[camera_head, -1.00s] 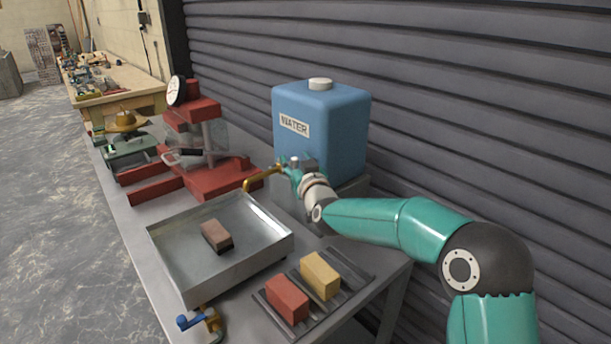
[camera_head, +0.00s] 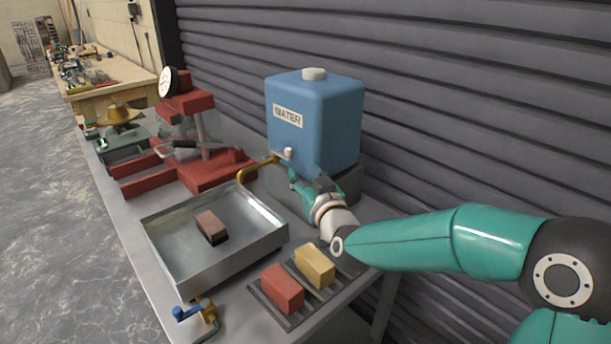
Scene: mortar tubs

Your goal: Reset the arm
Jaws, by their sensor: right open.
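My right arm comes in from the right. Its gripper (camera_head: 300,182) is open just in front of the lower part of the blue water tank (camera_head: 315,125), near the tank's tap and the brass spout (camera_head: 257,164). I see no object held between its fingers, though the wrist hides part of them. The metal tray (camera_head: 213,262) stands below the spout with a brown brick (camera_head: 211,226) in it. The brick's lower part is darker. My left gripper is not in view.
A red brick (camera_head: 283,288) and a yellow brick (camera_head: 315,265) sit on a slatted rack at the table's front right. A blue-handled valve (camera_head: 196,312) is at the front edge. A red press (camera_head: 190,150) stands behind the tray. A ribbed grey shutter wall borders the right.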

